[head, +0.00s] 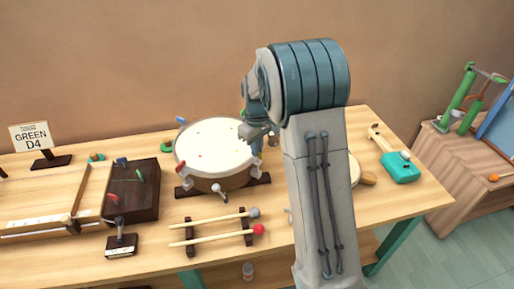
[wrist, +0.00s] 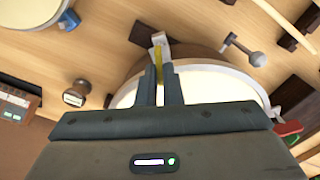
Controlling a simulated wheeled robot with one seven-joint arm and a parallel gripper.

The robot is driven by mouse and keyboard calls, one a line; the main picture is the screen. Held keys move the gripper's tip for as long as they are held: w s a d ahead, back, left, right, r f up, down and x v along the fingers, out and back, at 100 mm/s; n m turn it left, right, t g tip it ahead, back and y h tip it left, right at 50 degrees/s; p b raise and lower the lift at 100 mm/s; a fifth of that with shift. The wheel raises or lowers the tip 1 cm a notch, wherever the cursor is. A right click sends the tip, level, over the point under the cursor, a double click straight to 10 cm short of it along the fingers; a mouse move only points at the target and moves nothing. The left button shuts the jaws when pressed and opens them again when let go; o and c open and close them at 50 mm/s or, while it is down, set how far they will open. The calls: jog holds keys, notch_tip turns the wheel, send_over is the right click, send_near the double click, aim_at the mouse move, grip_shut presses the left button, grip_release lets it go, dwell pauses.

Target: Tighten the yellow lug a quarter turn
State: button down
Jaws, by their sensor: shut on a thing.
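The drum (head: 215,148) with a pale head and brown shell stands on dark supports at the middle of the bench. Lugs sit around its rim, among them a blue one (head: 181,121), a red one (head: 181,164) and a grey one (head: 221,190). In the wrist view, the yellow lug (wrist: 166,69) stands between my fingertips at the drum's rim, below a pale bracket (wrist: 160,40). My gripper (wrist: 161,76) is shut on it. In the head view my arm and wrist hide most of the yellow lug and the drum's right edge.
Two mallets (head: 205,225) lie on dark rests in front of the drum. A dark box with coloured tabs (head: 135,190) is to the left, beside a small black stand (head: 121,240). A teal object (head: 401,168) lies on the right. Another round instrument is partly hidden behind my arm.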

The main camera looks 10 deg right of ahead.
jog(key=m, duration=0.3)
jog(key=shift+m, duration=0.3)
jog(key=m, duration=0.4)
jog(key=shift+d+m, duration=0.15)
jog(key=shift+m, duration=0.15)
jog(key=shift+d+m+p, duration=0.15)
jog(key=shift+m+p, duration=0.2)
jog(key=shift+m, duration=3.25)
jog(key=c, duration=1.6)
grip_release()
